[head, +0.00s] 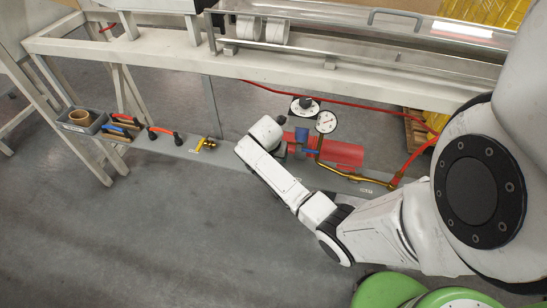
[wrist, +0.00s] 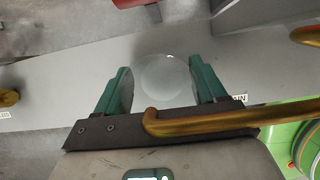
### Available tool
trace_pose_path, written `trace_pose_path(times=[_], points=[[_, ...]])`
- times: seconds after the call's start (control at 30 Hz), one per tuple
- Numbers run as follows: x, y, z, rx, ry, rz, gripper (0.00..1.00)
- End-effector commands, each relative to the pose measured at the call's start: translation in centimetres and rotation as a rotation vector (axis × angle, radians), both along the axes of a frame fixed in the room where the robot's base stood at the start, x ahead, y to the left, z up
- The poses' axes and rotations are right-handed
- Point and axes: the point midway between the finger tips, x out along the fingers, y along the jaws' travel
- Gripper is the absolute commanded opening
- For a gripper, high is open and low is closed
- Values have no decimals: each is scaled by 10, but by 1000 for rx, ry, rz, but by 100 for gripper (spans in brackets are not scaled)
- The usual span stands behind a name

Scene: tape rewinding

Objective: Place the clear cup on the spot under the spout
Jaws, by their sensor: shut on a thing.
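In the wrist view my gripper (wrist: 163,84) has a green finger on each side of a clear, see-through cup (wrist: 165,78) and is shut on it. The cup shows only as a faint round outline above the grey strip. A curved brass spout pipe (wrist: 235,117) crosses in front of the gripper's dark base, its bent end just below the cup in the picture. In the head view my gripper is mostly hidden behind my arm, by the brass pipe (head: 340,172) and the red cylinder. I cannot make out the cup there, nor a marked spot in either view.
A red cylinder (head: 342,152), gauges (head: 326,121) and a red hose (head: 420,150) stand close around my gripper. A small brass fitting (head: 208,143) lies left on the grey strip. A grey bin (head: 80,122) and red-handled tools stand farther left. The floor in front is clear.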

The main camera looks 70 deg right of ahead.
Motion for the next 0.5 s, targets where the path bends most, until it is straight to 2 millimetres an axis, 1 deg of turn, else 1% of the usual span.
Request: trace_pose_path(times=[0.03,0.27,0.4,0.43,0.5], points=[[-1,2,-7,2,1,1,36],[0,3,-6,2,0,0,36],[0,3,-9,2,1,1,36],[0,3,-9,2,1,1,72],[0,3,-9,2,0,0,79]])
